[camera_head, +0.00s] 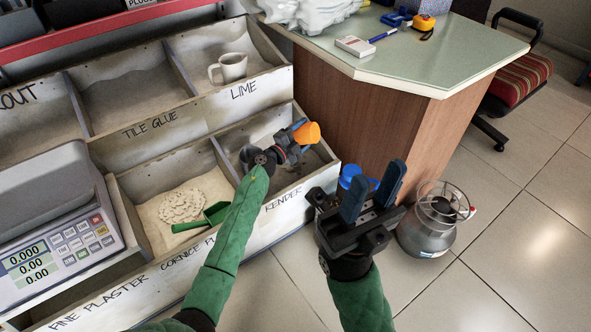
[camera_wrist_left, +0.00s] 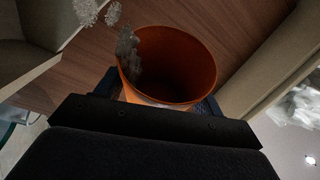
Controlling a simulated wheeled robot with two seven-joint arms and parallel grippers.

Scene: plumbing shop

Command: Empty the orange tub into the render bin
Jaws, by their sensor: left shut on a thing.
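The orange tub (camera_head: 307,133) is held by my left gripper (camera_head: 295,141), tilted on its side over the render bin (camera_head: 318,158). In the left wrist view I look into the open mouth of the tub (camera_wrist_left: 178,65). Its visible inside looks mostly bare and dark. Pale grey clumps (camera_wrist_left: 128,50) show at its rim, with more clumps (camera_wrist_left: 87,11) beyond it, apparently in the air. My left arm hides part of the render bin. My right gripper (camera_head: 371,190) is open and empty, in front of the bins and clear of the tub.
The cornice bin (camera_head: 150,212) beside it holds pale powder and a green scoop (camera_head: 205,218). A mug (camera_head: 229,68) stands in the lime bin above. The counter (camera_head: 410,65) rises to the right. A gas cylinder (camera_head: 432,222) and a blue object (camera_head: 351,174) stand near my right gripper.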

